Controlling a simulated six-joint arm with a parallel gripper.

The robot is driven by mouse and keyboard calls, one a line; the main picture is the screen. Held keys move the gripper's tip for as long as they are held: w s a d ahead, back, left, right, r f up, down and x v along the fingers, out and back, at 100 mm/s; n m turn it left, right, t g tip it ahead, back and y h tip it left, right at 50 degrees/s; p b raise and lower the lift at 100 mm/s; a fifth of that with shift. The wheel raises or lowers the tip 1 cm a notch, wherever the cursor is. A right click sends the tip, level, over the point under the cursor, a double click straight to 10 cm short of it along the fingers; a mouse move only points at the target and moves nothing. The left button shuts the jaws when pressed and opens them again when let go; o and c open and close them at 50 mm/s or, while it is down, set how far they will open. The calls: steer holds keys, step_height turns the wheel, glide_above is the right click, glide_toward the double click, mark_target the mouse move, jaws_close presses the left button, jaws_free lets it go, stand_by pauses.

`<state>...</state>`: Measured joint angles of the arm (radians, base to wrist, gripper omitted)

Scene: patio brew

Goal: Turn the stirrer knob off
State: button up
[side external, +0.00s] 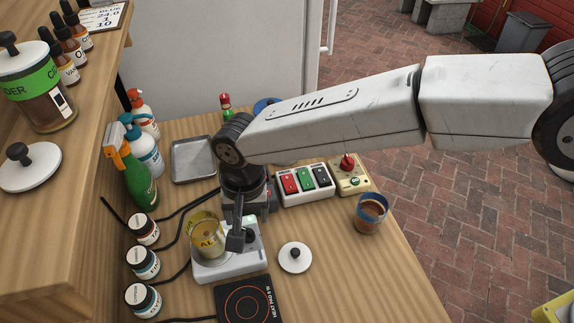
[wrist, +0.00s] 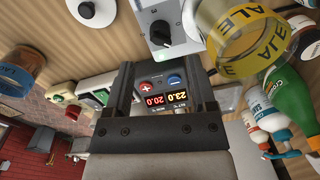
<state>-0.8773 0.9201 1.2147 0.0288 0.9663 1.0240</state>
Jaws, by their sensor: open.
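The stirrer is a pale grey box (side external: 215,268) on the wooden table, with a glass jar labelled ALE (side external: 207,238) on its plate. In the wrist view, its dark round stirrer knob (wrist: 160,34) has a light pointer mark and sits on the pale top beside the ALE jar (wrist: 240,35). I cannot read the setting. My gripper (side external: 238,238) is low over the stirrer, just right of the jar, and partly hides the knob there. In the wrist view my gripper (wrist: 162,72) is open and empty, with the knob ahead of the fingertips and apart from them.
A white lid (side external: 295,257) and black hot plate (side external: 246,302) lie close by. Behind are a switch box (side external: 305,183), a yellow box with red knob (side external: 347,163) and a blue-rimmed cup (side external: 371,213). Bottles (side external: 138,180) and small jars (side external: 143,262) line the left. The front right is clear.

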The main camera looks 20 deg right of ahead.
mark_target(248, 231)
steer(key=shift+a+f, duration=0.15)
steer(key=shift+f, duration=2.8)
jaws_close()
